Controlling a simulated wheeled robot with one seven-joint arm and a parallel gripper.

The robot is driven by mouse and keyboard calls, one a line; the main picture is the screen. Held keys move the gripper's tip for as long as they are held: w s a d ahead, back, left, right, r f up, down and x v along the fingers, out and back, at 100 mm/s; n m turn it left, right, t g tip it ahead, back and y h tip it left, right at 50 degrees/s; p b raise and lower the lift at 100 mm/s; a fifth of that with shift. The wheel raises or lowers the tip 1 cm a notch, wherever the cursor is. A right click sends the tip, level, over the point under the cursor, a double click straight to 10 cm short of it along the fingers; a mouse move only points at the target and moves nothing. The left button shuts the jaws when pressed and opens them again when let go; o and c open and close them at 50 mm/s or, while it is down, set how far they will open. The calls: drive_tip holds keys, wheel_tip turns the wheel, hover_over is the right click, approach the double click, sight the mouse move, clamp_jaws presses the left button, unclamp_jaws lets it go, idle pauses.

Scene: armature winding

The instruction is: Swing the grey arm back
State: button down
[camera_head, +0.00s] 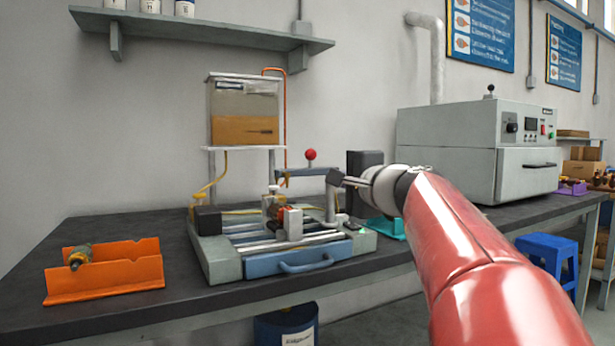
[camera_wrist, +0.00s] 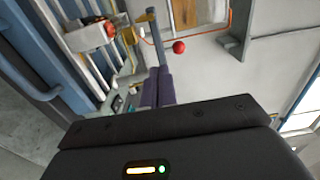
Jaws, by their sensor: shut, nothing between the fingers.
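The grey arm (camera_head: 303,173) reaches across above the right part of the winding fixture (camera_head: 224,263), with a red ball knob (camera_head: 311,154) standing above it. The knob also shows in the wrist view (camera_wrist: 179,47), just right of a grey bar (camera_wrist: 155,32). My gripper (camera_head: 334,179) is at the right end of the grey arm in the head view. In the wrist view my gripper's fingers (camera_wrist: 158,80) are together with nothing between them. Their tips appear close to the grey bar; I cannot tell whether they touch it.
A tank (camera_head: 244,105) with amber liquid stands behind the fixture. An orange tray (camera_head: 130,272) holding a wound part (camera_head: 80,256) lies at left on the dark bench (camera_head: 112,316). A grey oven (camera_head: 470,150) stands at right. Bench space between tray and fixture is clear.

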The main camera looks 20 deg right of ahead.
sight(304, 171)
drive_tip(key=w+p, duration=0.2)
drive_tip(key=w, duration=0.9)
drive_tip(key=shift+w+a, duration=0.2)
drive_tip(key=shift+w+a, duration=0.1)
drive_tip(key=shift+a, duration=0.05)
